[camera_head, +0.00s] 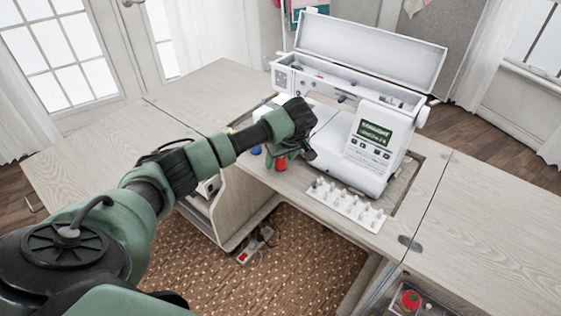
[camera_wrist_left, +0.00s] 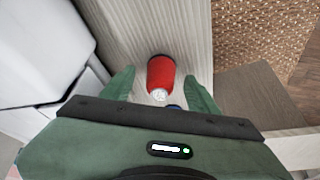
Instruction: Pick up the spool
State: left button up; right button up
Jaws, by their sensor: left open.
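A red spool (camera_head: 280,163) stands on the wooden table top (camera_head: 250,175), in front of the white sewing machine. In the left wrist view the red spool (camera_wrist_left: 161,73) shows between and slightly beyond the fingertips, with its pale end toward me. My left gripper (camera_head: 290,142) is just above the spool, and its fingers are largely hidden in the head view. In the left wrist view my left gripper (camera_wrist_left: 158,82) is open, with a finger on each side of the spool and gaps between. My right gripper is not in view.
A blue spool (camera_head: 256,150) stands left of the red one, partly hidden in the left wrist view. The sewing machine (camera_head: 372,150) with its raised lid is close behind. A white rack of small parts (camera_head: 345,205) lies to the right. The table's front edge is near the spool.

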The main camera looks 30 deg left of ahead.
pick_arm(q)
grip_shut()
